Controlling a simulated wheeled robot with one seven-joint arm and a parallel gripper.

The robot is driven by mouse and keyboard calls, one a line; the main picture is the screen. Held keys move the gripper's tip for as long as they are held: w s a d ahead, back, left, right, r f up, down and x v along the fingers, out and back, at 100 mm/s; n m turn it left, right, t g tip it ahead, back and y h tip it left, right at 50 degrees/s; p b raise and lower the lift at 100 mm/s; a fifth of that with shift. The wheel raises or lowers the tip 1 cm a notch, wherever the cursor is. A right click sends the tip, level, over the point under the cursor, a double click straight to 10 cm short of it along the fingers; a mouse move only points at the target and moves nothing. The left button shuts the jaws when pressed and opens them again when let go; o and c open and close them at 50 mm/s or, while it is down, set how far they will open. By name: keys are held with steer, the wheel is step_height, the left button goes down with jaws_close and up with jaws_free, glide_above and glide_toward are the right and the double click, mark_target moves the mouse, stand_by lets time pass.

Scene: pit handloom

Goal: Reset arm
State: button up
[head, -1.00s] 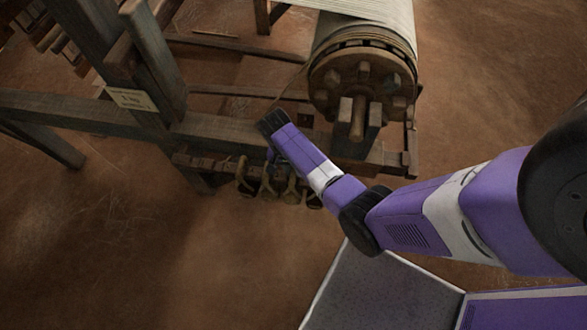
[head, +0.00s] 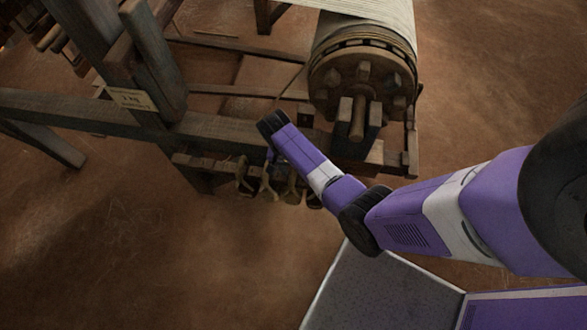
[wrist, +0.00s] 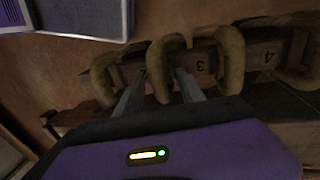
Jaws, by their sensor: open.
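My arm reaches from the right of the head view to the front beam of the loom. My gripper is at its end, mostly hidden behind the arm in the head view. In the wrist view my gripper (wrist: 160,88) is open, its two thin fingers apart. A tan loop (wrist: 166,68) hangs close in front of the fingertips, near a plate marked 3. I cannot tell whether the fingers touch it.
Several similar loops (head: 290,190) hang in a row under the loom's beam (head: 70,108). A cloth roller with a toothed wheel (head: 362,80) stands just right of my gripper. A small tag (head: 131,98) is on the beam. The brown floor (head: 120,245) at lower left is clear.

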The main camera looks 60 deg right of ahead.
step_height(320, 180, up, 8)
steer(key=w, duration=0.1)
steer(key=shift+w+a+f, duration=0.25)
steer(key=w+d+r+n+t+h, duration=0.25)
steer(key=w+t, duration=0.35)
steer(key=w, duration=0.4)
steer(key=s+a+r+n+t, duration=0.2)
steer(key=a+r+n+t, duration=0.3)
steer(key=r+t, duration=0.15)
steer(key=s+a+r+n+t+y, duration=0.1)
steer(key=s+a+r+n, duration=0.1)
steer(key=s+a+r, duration=0.3)
steer(key=s+a+r+n+t+y+b, duration=0.1)
steer(key=s+a+r, duration=0.4)
steer(key=s, duration=0.8)
steer(key=s+a+r+n+t+y, duration=0.1)
steer(key=s+a+r+n+t, duration=0.1)
steer(key=s+a+r, duration=0.3)
steer(key=s+r+n, duration=0.1)
steer(key=s+r, duration=0.2)
steer(key=s, duration=0.2)
steer(key=shift+a, duration=0.4)
